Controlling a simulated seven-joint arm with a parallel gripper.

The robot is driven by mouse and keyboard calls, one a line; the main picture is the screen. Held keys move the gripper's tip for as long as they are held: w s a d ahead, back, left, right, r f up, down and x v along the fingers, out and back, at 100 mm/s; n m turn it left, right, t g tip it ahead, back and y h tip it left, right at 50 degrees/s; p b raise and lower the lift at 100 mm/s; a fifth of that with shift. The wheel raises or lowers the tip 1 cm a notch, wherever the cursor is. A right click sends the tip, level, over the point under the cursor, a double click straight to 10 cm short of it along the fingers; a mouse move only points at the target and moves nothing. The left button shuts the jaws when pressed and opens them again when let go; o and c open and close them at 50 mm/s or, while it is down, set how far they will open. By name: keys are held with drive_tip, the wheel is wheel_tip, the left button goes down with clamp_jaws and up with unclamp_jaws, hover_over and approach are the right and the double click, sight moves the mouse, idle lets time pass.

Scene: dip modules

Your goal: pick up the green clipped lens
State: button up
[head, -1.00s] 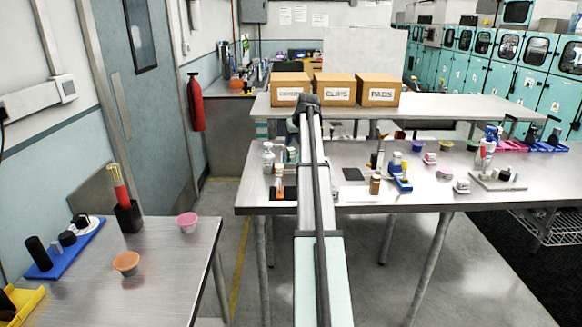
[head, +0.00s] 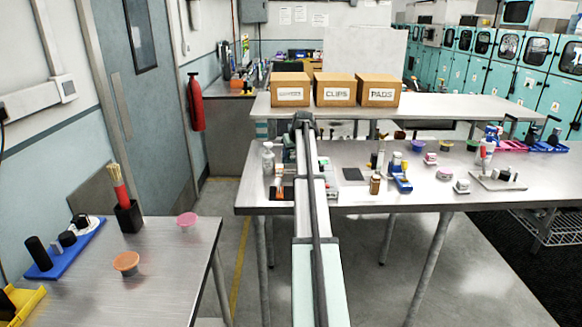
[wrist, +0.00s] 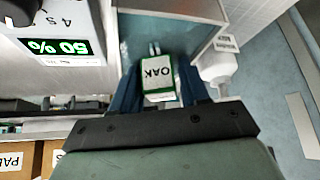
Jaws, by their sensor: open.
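In the wrist view my gripper (wrist: 160,72) is open, with its two dark blue fingers apart. A white block with green edges, lettered OAK (wrist: 156,74), shows between the fingers, with two small prongs at its far end. I cannot tell whether the fingers touch it. It is the closest match to the green clipped lens, but I cannot confirm that it is a lens. In the head view my arm hides the gripper and most of this spot; a dark green thing (head: 289,151) shows partly beside the arm.
A white bottle (wrist: 216,70) stands close beside the right finger in the wrist view. A device with a 50 % display (wrist: 55,46) is at upper left. Cardboard boxes (head: 336,89) stand on the shelf behind. Small items are spread over the steel table (head: 330,207) to the right.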

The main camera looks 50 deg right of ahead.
clamp_jaws()
drive_tip(key=shift+r, duration=0.1)
idle(0.3)
